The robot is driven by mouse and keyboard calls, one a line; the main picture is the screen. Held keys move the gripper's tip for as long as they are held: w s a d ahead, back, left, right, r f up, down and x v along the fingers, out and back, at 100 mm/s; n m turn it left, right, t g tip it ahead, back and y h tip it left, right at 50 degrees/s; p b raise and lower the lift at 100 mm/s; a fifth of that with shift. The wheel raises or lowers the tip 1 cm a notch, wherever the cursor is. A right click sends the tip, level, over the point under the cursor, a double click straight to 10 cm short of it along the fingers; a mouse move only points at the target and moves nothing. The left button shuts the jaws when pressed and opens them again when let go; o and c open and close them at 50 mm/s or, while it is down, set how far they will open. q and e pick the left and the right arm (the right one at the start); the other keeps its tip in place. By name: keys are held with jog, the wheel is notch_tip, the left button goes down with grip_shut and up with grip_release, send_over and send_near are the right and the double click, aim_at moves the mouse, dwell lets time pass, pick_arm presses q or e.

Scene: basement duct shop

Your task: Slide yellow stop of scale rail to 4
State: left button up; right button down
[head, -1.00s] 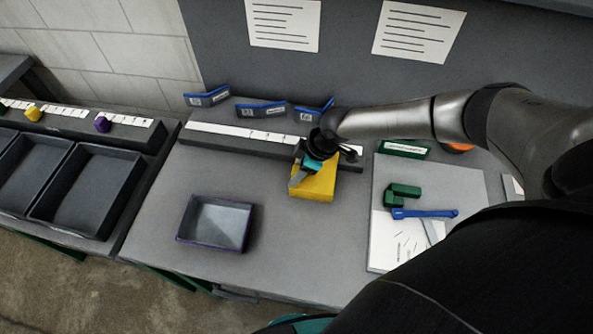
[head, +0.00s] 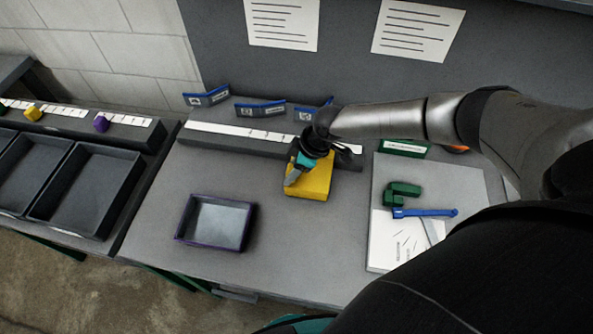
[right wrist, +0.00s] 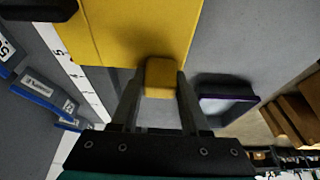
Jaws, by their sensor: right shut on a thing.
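The yellow stop (head: 318,187) is a large yellow block at the scale rail (head: 222,142) on the middle bench. It sits toward the rail's right end and juts toward the front. My right gripper (head: 296,174) is over it and partly hides it and the rail behind. In the right wrist view, my right gripper (right wrist: 160,84) is shut on a small yellow knob of the stop (right wrist: 125,30). The white scale strip (right wrist: 85,88) runs beside the stop, with a 5 near its edge. I cannot read the stop's exact setting. My left gripper is not in view.
Blue label holders (head: 262,109) stand behind the rail. A purple-rimmed tray (head: 214,222) lies in front, left of the stop. A green clamp-like part (head: 402,190) and a blue tool (head: 425,213) lie at the right. Another rail (head: 75,121) with coloured stops is at the left.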

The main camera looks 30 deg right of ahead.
jog(key=w+a, duration=0.2)
jog(key=a, duration=0.1)
jog(key=shift+w+a+b, duration=0.2)
jog(key=shift+w+b, duration=0.05)
jog(key=shift+b, duration=0.1)
jog(key=shift+c, duration=2)
grip_release()
jog(key=shift+d, duration=0.1)
jog(key=p+v, duration=0.1)
jog(key=v, duration=1.4)
jog(key=shift+r, duration=0.15)
jog(key=shift+s, duration=0.2)
